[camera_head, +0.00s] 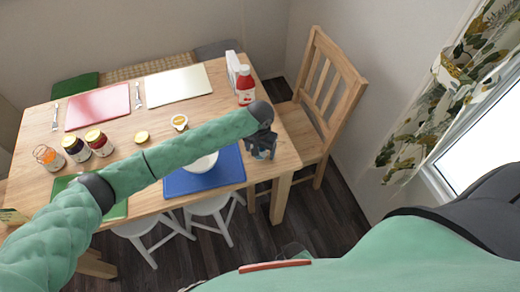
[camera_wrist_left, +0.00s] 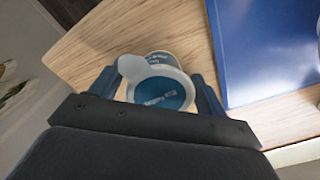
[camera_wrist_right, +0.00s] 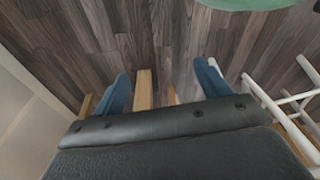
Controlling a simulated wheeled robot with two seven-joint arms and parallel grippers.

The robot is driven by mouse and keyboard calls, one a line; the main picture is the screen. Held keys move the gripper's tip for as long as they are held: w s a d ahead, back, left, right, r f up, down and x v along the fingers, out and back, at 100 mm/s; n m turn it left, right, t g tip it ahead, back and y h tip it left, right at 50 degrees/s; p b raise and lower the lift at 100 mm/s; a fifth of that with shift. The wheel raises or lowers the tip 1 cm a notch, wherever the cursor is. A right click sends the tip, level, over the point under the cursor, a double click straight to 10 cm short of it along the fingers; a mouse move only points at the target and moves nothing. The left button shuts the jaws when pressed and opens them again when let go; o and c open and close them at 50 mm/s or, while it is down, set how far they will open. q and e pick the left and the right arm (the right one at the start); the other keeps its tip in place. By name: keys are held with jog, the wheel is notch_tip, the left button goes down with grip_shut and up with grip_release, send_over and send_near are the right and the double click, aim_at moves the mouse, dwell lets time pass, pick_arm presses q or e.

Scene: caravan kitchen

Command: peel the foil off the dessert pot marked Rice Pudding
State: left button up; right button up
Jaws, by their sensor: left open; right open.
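A dessert pot with a blue foil lid (camera_wrist_left: 158,92) and a pale pull tab stands between the fingers of my left gripper (camera_wrist_left: 154,84) in the left wrist view. Its printing is too small to read. The foil is on. The left gripper is open around the pot, with a finger on each side; contact is unclear. In the head view, the left gripper (camera_head: 262,148) is at the table's right end, and it mostly hides the pot. A second pot with a yellow-orange lid (camera_head: 180,121) stands mid-table. My right gripper (camera_wrist_right: 160,92) is open and empty above the floor.
The wooden table (camera_head: 286,152) holds a blue mat (camera_head: 230,170) with a white bowl (camera_head: 202,163), several jars (camera_head: 98,142), and a red bottle (camera_head: 246,86). A wooden chair (camera_head: 320,105) stands close on the right. White stools (camera_head: 212,205) are at the near side.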

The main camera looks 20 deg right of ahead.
pick_arm(q)
jog(key=c, duration=0.6)
jog(key=shift+r, duration=0.1)
